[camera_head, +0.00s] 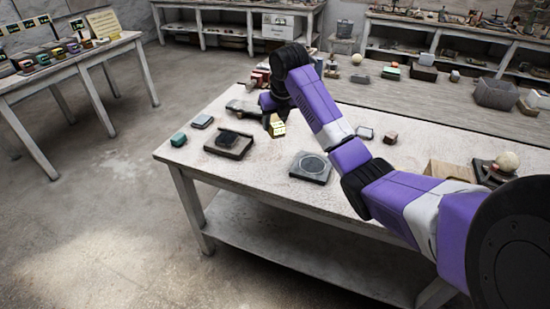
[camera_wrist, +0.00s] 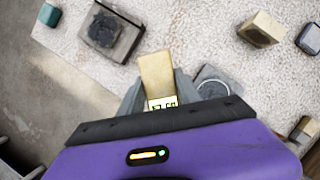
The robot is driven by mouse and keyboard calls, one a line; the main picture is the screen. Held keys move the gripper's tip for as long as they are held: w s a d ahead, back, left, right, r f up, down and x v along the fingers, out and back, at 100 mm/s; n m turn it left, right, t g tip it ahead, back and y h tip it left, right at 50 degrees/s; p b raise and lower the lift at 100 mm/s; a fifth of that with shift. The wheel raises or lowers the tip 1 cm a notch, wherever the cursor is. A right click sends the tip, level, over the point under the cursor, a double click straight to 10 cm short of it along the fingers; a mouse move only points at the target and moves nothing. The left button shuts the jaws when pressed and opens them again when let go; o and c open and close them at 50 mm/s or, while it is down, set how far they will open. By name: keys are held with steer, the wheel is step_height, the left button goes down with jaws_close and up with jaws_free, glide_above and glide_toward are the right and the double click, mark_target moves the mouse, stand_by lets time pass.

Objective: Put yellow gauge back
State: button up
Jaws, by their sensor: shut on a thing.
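My gripper (camera_wrist: 158,90) is shut on the yellow gauge (camera_wrist: 155,72), a yellowish block with a small lit display whose digits I cannot read surely. In the wrist view the gauge sits between the two grey fingers, over the pale tabletop. In the head view the yellow gauge (camera_head: 277,127) shows below my wrist, near the left part of the work table (camera_head: 240,182). I cannot tell whether it touches the table.
A dark square tray (camera_head: 229,145), a plate with a round disc (camera_head: 311,167) and a teal block (camera_head: 178,139) lie nearby. The side table (camera_head: 70,66) at left holds several coloured blocks and small dark signs (camera_head: 28,23). Floor between the tables is clear.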

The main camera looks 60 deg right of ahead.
step_height(320, 180, down, 15)
steer(key=shift+r+p, duration=0.2)
steer(key=shift+p, duration=0.55)
steer(key=shift+f, duration=0.2)
steer(key=o, duration=1.2)
steer(key=shift+r, duration=0.1)
